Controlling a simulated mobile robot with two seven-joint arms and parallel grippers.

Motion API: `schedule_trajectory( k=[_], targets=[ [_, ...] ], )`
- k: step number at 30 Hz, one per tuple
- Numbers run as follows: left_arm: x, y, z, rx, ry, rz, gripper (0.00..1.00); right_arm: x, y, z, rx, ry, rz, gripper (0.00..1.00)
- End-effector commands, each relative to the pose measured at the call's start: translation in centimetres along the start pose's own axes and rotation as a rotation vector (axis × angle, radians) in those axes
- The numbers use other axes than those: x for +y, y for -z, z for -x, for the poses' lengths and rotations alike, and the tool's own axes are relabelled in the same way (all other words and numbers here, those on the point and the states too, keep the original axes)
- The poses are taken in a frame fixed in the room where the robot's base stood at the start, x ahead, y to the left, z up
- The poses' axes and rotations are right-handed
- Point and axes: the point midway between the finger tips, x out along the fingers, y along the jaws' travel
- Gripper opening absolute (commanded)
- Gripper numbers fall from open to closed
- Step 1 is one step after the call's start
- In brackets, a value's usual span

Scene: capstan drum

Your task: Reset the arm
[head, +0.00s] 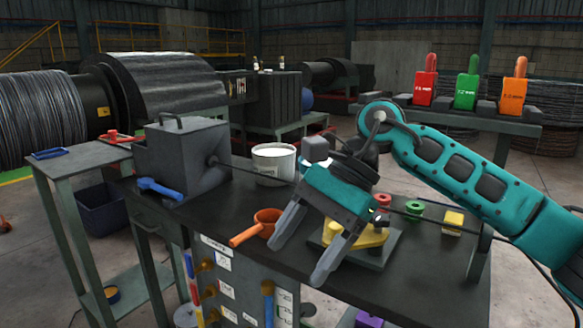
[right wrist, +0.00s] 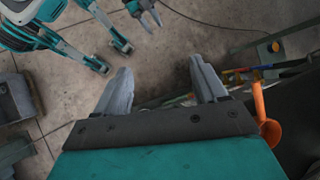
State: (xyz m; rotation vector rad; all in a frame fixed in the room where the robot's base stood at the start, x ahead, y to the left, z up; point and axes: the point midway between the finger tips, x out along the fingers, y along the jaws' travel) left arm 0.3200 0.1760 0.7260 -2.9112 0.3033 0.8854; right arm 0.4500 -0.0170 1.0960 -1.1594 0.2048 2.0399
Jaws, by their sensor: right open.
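My right arm reaches in from the right over the dark workbench (head: 420,262) in the head view. My right gripper (head: 298,260) is open and empty, its two grey fingers apart and pointing down toward the bench's front edge. In the right wrist view the same gripper (right wrist: 160,75) has nothing between its fingers, with the concrete floor behind. My left gripper is not in the head view. What looks like my left gripper (right wrist: 147,12) shows small at the top of the right wrist view; I cannot tell its opening.
An orange scoop-like cup (head: 267,222) and a yellow part on a plate (head: 375,252) lie close to my right gripper. A grey box (head: 185,160), a white bucket (head: 273,163) and a yellow block (head: 453,222) stand on the bench. A cable runs across behind the gripper.

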Motion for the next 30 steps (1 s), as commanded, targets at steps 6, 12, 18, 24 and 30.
schedule_trajectory(
  k=[6, 12, 18, 24, 30],
  targets=[
    [0.0, 0.1, 0.2, -0.001, 0.0, 0.0, 0.43, -1.6, -5.0, -5.5, -0.549, 0.153, -0.3, 0.71],
    [0.0, -0.1, 0.4, -0.008, 0.0, 0.001, 0.43, -3.0, -6.6, -5.6, -1.063, 0.24, -0.694, 0.71],
    [0.1, -0.2, 0.6, -0.014, 0.0, 0.002, 0.43, -3.1, -3.0, -4.5, -1.571, 0.267, -1.164, 0.71],
    [0.1, -0.2, 0.7, -0.015, 0.0, 0.002, 0.43, -0.2, 4.9, -5.5, -2.071, 0.245, -1.67, 0.71],
    [0.0, -0.1, 0.7, -0.016, 0.0, 0.002, 0.43, 7.1, 13.6, -10.2, 2.216, -0.167, 1.877, 0.71]
  ],
)
